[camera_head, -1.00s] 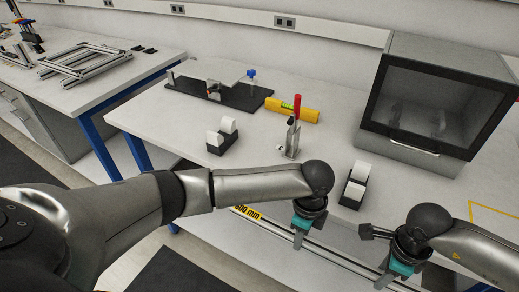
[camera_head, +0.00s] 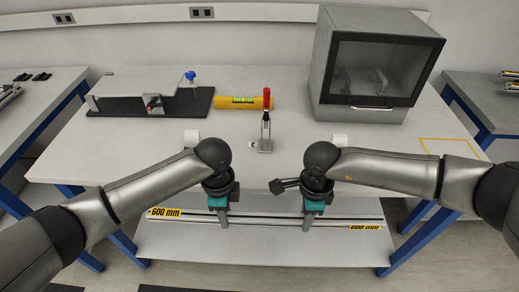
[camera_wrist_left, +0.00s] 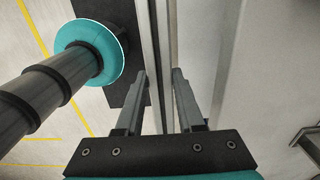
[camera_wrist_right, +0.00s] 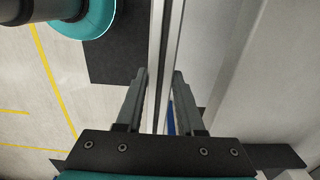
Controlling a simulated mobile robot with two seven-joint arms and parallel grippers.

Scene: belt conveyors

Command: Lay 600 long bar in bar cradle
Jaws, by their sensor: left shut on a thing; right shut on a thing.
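The long silver bar (camera_head: 272,217) has yellow 600 mm labels near both ends. It hangs level in front of the worktable's front edge. My left gripper (camera_head: 222,220) is shut on it left of its middle, and my right gripper (camera_head: 307,222) is shut on it right of its middle. The bar also runs between the fingers in the left wrist view (camera_wrist_left: 157,50) and the right wrist view (camera_wrist_right: 165,50).
The worktable (camera_head: 100,165) also holds a red-handled clamp (camera_head: 266,130) between the supports, a yellow level (camera_head: 243,102), a black-based fixture (camera_head: 150,103) and a dark-fronted cabinet (camera_head: 372,70). A yellow outline (camera_head: 450,140) marks the right side. A lower shelf (camera_head: 260,250) lies below the bar.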

